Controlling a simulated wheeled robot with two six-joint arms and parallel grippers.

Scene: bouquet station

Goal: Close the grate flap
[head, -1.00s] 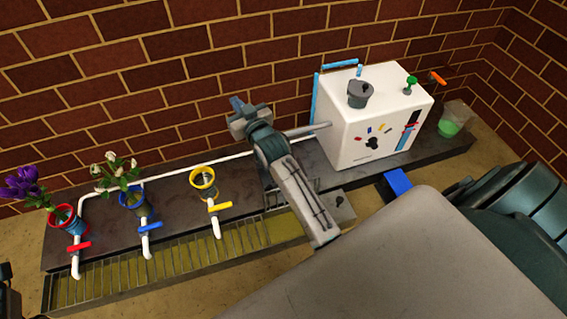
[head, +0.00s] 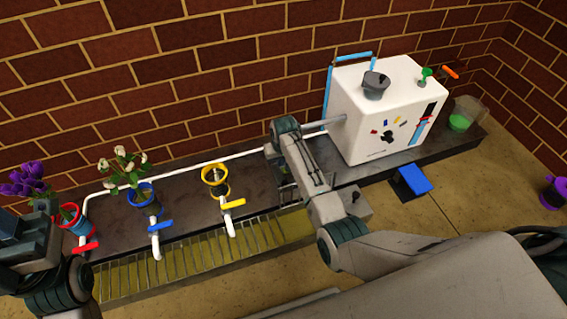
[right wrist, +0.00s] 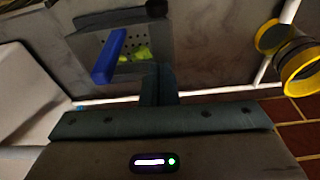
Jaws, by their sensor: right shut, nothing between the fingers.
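In the right wrist view, a grey perforated plate (right wrist: 143,38) with a blue bar handle (right wrist: 109,57) lies past my fingers; I take it for the grate flap. Yellow-green shows beside the handle. I cannot tell how far the flap stands open. My right gripper (right wrist: 158,84) is shut and empty, with its tips close to the plate; contact is unclear. In the head view, the right gripper (head: 287,191) points down at the bench's front edge, and my arm hides the flap. My left gripper (head: 32,232) is at the left edge, its jaws unclear.
A white box (head: 375,125) stands right of my right gripper, with a blue pedal (head: 413,179) before it. A yellow-rimmed vase (head: 215,178) and yellow tap (head: 232,204) stand to the left. A slatted trough (head: 190,264) runs along the front. A purple vase (head: 553,193) is far right.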

